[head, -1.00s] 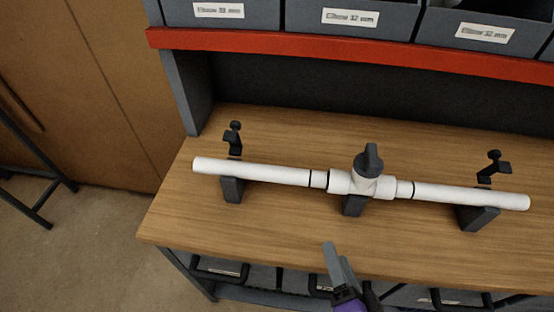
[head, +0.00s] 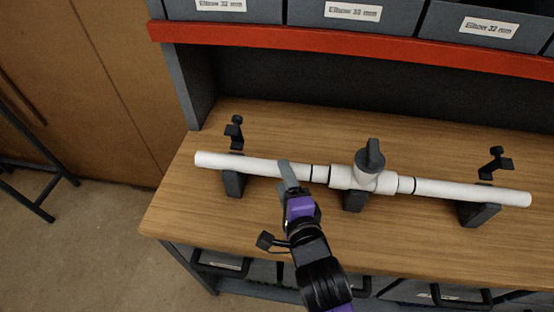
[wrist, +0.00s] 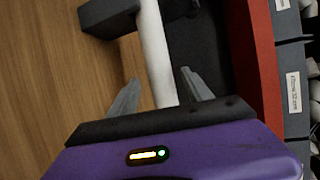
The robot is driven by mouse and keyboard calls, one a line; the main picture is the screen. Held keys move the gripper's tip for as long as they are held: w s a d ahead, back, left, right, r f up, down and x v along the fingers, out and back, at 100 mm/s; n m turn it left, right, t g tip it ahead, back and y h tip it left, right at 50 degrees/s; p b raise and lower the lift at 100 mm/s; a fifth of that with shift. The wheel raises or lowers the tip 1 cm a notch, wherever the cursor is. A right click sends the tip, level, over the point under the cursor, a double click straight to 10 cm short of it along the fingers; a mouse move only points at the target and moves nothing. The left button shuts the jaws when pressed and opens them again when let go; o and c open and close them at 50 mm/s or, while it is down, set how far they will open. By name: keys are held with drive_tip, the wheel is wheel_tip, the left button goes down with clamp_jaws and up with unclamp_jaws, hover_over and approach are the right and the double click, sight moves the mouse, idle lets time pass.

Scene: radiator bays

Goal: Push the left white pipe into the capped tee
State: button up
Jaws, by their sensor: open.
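The left white pipe (head: 235,163) lies across a dark support block (head: 232,184). Its right end, with a dark ring near it, meets the white tee (head: 352,178), which has a dark cap (head: 370,155) on top. I cannot tell how deep the pipe sits in the tee. My gripper (head: 287,174) is at the pipe's right part, left of the dark ring. In the wrist view the gripper (wrist: 160,90) is open, and the pipe (wrist: 155,45) runs between its two fingers. Contact with the pipe cannot be told.
Another white pipe (head: 465,192) runs from the tee's right side over a second block (head: 478,214). Dark clamps (head: 236,132) (head: 494,164) stand behind the pipes. A red shelf edge (head: 350,44) with labelled bins is above. The bench front (head: 400,240) is clear.

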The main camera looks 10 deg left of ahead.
drive_tip(key=p+x, duration=0.1)
drive_tip(key=x, duration=0.6)
drive_tip(key=shift+w, duration=0.15)
drive_tip(key=shift+c, duration=0.2)
clamp_jaws()
